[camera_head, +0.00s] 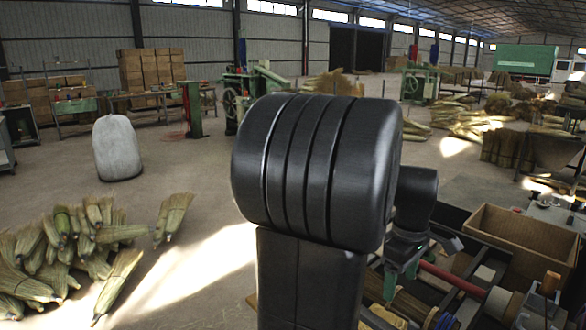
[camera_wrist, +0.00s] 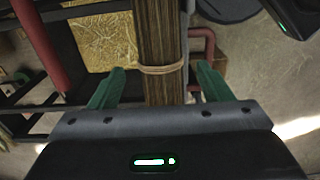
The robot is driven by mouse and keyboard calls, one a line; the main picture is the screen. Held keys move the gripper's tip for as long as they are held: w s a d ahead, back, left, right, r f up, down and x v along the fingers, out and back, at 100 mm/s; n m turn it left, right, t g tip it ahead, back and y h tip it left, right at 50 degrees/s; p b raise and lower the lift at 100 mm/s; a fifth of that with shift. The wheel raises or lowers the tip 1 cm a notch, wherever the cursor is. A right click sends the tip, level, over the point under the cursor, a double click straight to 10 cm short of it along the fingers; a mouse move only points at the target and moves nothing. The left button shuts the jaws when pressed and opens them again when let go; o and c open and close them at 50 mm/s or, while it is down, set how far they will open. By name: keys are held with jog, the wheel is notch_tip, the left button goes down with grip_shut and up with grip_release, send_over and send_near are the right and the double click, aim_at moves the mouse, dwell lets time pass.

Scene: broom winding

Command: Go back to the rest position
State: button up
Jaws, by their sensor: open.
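My gripper (camera_wrist: 160,67) shows in the wrist view as two green fingers spread wide apart. In the head view my gripper (camera_head: 400,278) points down over the winding bench at the lower right, partly hidden by my own dark arm. The red bar (camera_head: 455,281) of the bench runs beside it.
An open cardboard box (camera_head: 525,240) stands on the right of the bench. Broom heads (camera_head: 75,245) lie on the floor at the left, near a white sack (camera_head: 117,148). Green machines (camera_head: 250,95) and stacked boxes (camera_head: 152,68) stand farther back. The floor between is mostly clear.

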jog(key=shift+f+p, duration=0.75)
jog(key=shift+p, duration=0.2)
